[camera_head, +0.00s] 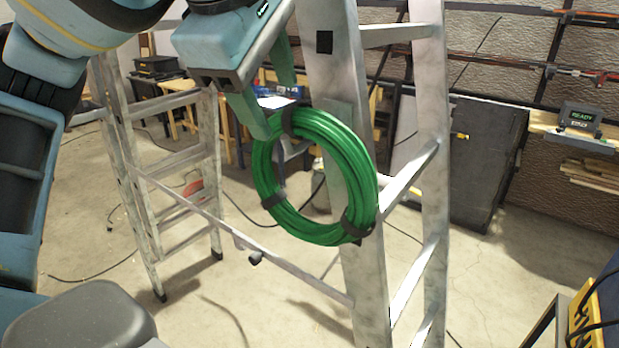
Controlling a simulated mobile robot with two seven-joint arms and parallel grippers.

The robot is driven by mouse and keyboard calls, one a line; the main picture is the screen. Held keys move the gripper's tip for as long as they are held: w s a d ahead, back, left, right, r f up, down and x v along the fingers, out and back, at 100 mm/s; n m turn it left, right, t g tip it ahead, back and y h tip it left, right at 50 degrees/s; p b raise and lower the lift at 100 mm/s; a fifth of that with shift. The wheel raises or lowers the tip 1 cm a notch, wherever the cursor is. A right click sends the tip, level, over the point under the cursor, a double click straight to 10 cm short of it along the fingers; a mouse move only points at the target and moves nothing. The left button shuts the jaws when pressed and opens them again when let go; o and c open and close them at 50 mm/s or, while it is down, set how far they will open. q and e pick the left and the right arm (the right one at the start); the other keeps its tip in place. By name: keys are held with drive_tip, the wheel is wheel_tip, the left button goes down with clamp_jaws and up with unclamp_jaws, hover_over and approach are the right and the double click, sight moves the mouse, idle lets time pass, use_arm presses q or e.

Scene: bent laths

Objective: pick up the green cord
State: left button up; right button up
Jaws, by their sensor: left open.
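The green cord (351,166) is a round coil bound with several black ties. It hangs upright against the side rail of a metal stepladder (335,85); what holds it up there is not clear. My left gripper (277,112) comes down from above at the coil's upper left. Its jaws are open, with one finger at the coil's upper left edge and the other partly behind the top near a black tie. I cannot tell whether either finger touches the cord. My right gripper is not in view.
The ladder's legs and braces spread left and right of the coil. A dark panel (482,165) leans at the back, and a workbench (545,125) stands at the right. A yellow case (590,305) is at the lower right. Some concrete floor is clear.

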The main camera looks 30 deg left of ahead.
sight(280, 115)
use_arm(q)
drive_tip(key=shift+a+x, duration=0.15)
drive_tip(key=shift+x, duration=1.6)
drive_tip(key=shift+a+x, duration=0.1)
drive_tip(key=shift+x, duration=1.7)
drive_tip(key=shift+w+r, duration=0.1)
drive_tip(key=shift+r, duration=0.1)
drive_tip(key=shift+c, duration=0.2)
clamp_jaws()
